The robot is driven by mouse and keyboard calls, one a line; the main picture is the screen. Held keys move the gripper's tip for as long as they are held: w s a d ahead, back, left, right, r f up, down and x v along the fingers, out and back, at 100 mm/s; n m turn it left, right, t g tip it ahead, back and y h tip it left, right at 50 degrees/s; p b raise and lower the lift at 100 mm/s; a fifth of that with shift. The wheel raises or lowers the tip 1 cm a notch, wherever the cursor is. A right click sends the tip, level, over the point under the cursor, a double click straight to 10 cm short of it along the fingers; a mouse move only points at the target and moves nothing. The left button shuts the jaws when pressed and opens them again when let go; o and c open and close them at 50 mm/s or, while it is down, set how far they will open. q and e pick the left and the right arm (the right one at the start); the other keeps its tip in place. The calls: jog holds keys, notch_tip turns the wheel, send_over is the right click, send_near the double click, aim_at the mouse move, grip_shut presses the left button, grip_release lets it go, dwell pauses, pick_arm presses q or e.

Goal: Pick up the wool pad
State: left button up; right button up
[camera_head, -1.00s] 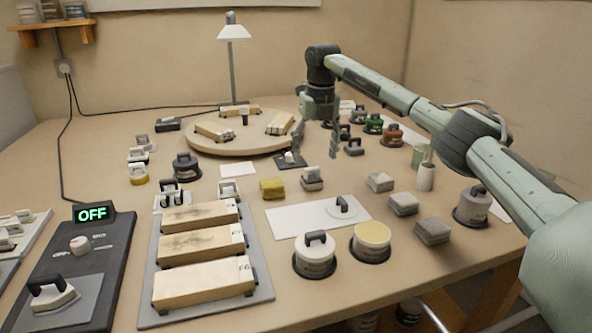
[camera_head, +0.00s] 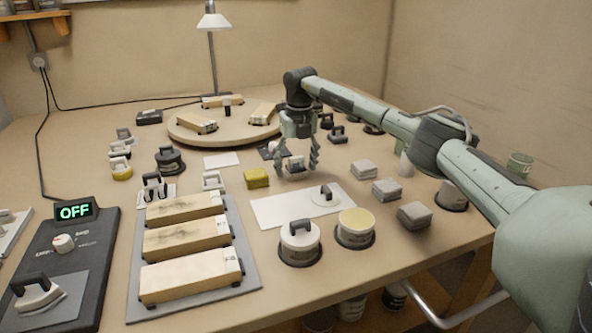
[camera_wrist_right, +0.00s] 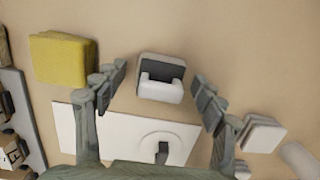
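A small pale grey-white block with a handle-like top (camera_head: 295,164) stands on the bench behind the white sheet; I take it to be the wool pad, though its material is hard to tell. It also shows in the right wrist view (camera_wrist_right: 161,80), upright between the fingers. My right gripper (camera_head: 300,168) is open above and around this block, fingers pointing down on either side. In the right wrist view the gripper (camera_wrist_right: 160,100) shows gaps between the fingers and the block. My left gripper is in neither view now.
A yellow sponge-like block (camera_head: 257,178) sits just left. A white sheet (camera_head: 275,209) lies in front. Grey pads (camera_head: 386,190) stand to the right, and tubs (camera_head: 355,229) stand in front. A round board (camera_head: 230,135) with wooden blocks is behind.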

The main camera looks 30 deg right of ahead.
aim_at(291, 158)
jog(key=c, duration=0.9)
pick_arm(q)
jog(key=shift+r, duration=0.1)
pick_arm(e)
jog(key=shift+c, duration=0.2)
jog(key=shift+r, duration=0.1)
jog(key=shift+r, duration=0.5)
jog(key=r, duration=0.2)
jog(key=a+r, duration=0.1)
jog(key=shift+w+a+r, duration=0.1)
jog(key=shift+a+r, duration=0.05)
jog(key=shift+r, duration=0.2)
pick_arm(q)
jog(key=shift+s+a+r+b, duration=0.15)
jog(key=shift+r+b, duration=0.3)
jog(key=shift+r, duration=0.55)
pick_arm(e)
jog(key=a+r, duration=0.6)
jog(key=a, duration=0.4)
jog(key=shift+w+a, duration=0.15)
jog(key=shift+w, duration=0.1)
jog(key=shift+r, duration=0.1)
